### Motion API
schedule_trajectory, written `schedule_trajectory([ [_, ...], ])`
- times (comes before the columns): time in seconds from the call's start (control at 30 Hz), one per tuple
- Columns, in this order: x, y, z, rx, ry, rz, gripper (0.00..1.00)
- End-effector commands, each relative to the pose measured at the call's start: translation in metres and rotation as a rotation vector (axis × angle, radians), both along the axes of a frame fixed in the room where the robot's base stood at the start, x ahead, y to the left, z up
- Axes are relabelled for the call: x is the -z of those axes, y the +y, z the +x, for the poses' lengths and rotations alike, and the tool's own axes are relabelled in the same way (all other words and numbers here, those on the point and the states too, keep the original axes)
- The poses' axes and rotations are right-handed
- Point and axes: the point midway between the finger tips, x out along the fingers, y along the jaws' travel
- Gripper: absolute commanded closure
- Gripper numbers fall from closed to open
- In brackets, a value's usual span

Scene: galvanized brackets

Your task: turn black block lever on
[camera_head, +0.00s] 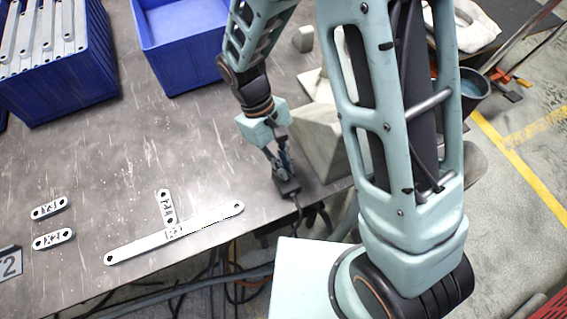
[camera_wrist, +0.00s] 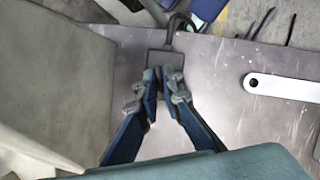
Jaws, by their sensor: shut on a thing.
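The black block (camera_head: 290,190) lies on the table near its front edge, with a cable running from it. In the wrist view the block (camera_wrist: 165,58) is a dark square just beyond my fingertips. My gripper (camera_head: 284,174) points down at it. In the wrist view my gripper (camera_wrist: 161,84) has its fingertips close together at the block's near side, shut on the lever. The fingers hide the lever, so I cannot see which way it is set.
A pale angular block (camera_head: 318,135) stands close beside my gripper. A long metal bracket (camera_head: 150,243) and several short ones lie to the left. Blue crates (camera_head: 75,85) and (camera_head: 185,50) stand at the back. Mid-table is clear.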

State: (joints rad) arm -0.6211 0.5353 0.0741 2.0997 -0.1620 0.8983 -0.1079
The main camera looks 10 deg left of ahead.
Motion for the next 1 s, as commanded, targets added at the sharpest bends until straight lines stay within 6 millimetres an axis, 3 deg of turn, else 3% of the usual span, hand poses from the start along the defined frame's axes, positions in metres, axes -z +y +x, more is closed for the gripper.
schedule_trajectory([
  [0.5,-0.0008,-0.0018,0.0017,0.334,0.000,0.000,1.00],
  [1.0,-0.0005,-0.0019,0.0014,0.393,0.000,0.000,1.00],
])
